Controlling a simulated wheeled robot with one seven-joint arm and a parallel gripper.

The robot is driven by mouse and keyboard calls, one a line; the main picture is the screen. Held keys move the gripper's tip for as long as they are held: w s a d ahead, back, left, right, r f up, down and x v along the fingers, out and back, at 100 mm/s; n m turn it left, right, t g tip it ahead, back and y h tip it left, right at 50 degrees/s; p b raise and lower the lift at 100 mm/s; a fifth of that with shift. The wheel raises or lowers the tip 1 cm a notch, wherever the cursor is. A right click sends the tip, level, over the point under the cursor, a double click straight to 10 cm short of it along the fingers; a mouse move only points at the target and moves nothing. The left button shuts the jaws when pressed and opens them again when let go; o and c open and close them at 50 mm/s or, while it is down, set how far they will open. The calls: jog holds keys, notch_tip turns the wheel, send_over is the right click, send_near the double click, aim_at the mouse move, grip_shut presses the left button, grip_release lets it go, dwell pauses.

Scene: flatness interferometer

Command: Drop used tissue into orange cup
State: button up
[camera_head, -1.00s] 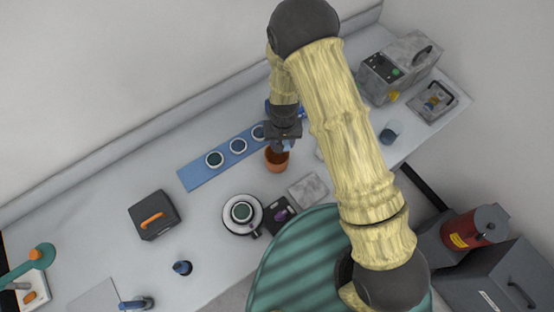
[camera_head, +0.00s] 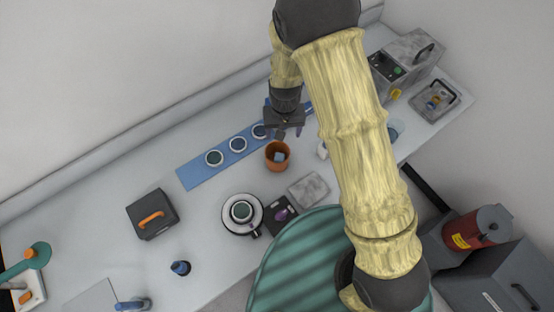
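The orange cup (camera_head: 269,164) stands upright on the bench, just in front of the blue strip. A small blue-grey piece, which looks like the used tissue (camera_head: 280,157), lies inside the cup. My gripper (camera_head: 283,134) is above and just behind the cup, pointing down. Its fingers look spread apart, with nothing seen between them. The gripper is apart from the tissue.
A blue strip (camera_head: 190,178) with several round discs lies behind the cup. A grey block (camera_head: 308,189), a white round stand (camera_head: 242,213) and a dark case (camera_head: 152,213) are on the bench. A grey instrument (camera_head: 405,60) stands at the back right.

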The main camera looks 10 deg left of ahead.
notch_tip(320, 180, up, 12)
jog(key=b, duration=0.2)
jog(key=shift+f+b, duration=0.15)
jog(key=shift+b, duration=0.2)
dwell(0.6)
jog(key=s+d+m+t+b, duration=0.1)
jog(key=s+d+m+b, duration=0.1)
jog(key=d, duration=1)
jog(key=s+d+m+t+b, duration=0.1)
jog(key=s+d, duration=0.4)
jog(key=d, duration=0.8)
jog(key=shift+d+f+m+t+b, duration=0.2)
jog(key=shift+d+m+t+b, duration=0.15)
jog(key=shift+b, duration=0.35)
